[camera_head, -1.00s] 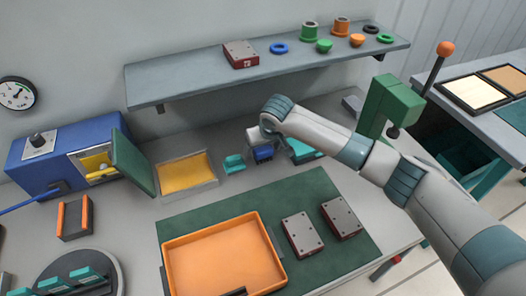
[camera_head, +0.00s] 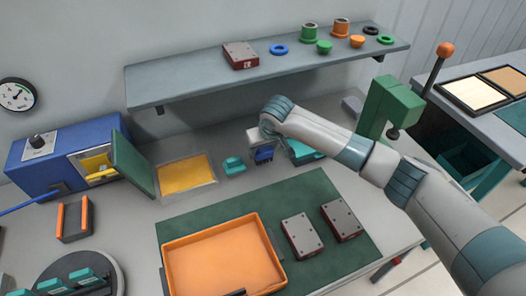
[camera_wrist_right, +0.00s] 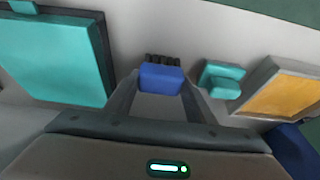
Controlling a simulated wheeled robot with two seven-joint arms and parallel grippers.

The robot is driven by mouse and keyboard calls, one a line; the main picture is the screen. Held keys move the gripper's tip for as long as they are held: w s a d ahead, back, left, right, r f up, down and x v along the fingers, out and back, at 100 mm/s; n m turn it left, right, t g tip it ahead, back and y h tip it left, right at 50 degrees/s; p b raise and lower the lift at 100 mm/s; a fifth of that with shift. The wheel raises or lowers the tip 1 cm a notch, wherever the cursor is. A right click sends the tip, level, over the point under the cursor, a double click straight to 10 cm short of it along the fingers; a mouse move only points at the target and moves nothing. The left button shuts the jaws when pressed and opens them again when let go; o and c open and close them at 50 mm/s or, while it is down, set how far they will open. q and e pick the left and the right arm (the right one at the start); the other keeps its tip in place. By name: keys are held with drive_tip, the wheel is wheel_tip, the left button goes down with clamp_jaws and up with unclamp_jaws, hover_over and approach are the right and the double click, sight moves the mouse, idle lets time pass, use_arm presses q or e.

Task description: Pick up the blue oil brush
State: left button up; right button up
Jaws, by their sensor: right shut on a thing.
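The blue oil brush (camera_wrist_right: 161,78) is between the fingers of my right gripper (camera_wrist_right: 158,92) in the right wrist view, its dark bristles pointing away from the palm. My right gripper is shut on it. In the head view the brush (camera_head: 264,155) shows at the tip of my right gripper (camera_head: 261,146), near the back of the table, partly hidden by the wrist. I cannot tell whether the brush touches the table. My left gripper is not in view.
A small teal block (camera_head: 233,165) and a tray with yellow content (camera_head: 213,167) lie left of the brush. A teal box (camera_head: 305,152) is right of it. An orange tray (camera_head: 275,232) and two grey-red blocks are in front. A shelf (camera_head: 160,88) hangs above.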

sight(263, 149)
drive_tip(key=shift+r+b, duration=0.35)
drive_tip(key=shift+r, duration=0.15)
wheel_tip(263, 149, up, 2)
drive_tip(key=shift+r+b, duration=0.2)
drive_tip(key=shift+b, duration=0.45)
drive_tip(key=s+d+r+b, duration=0.3)
drive_tip(key=d+r, duration=0.4)
drive_tip(key=d, duration=0.4)
drive_tip(key=shift+s+r, duration=0.25)
drive_tip(key=shift+s, duration=0.4)
drive_tip(key=shift+a, duration=0.1)
drive_tip(key=o, duration=0.5)
drive_tip(key=shift+c, duration=0.2)
drive_tip(key=c, duration=0.3)
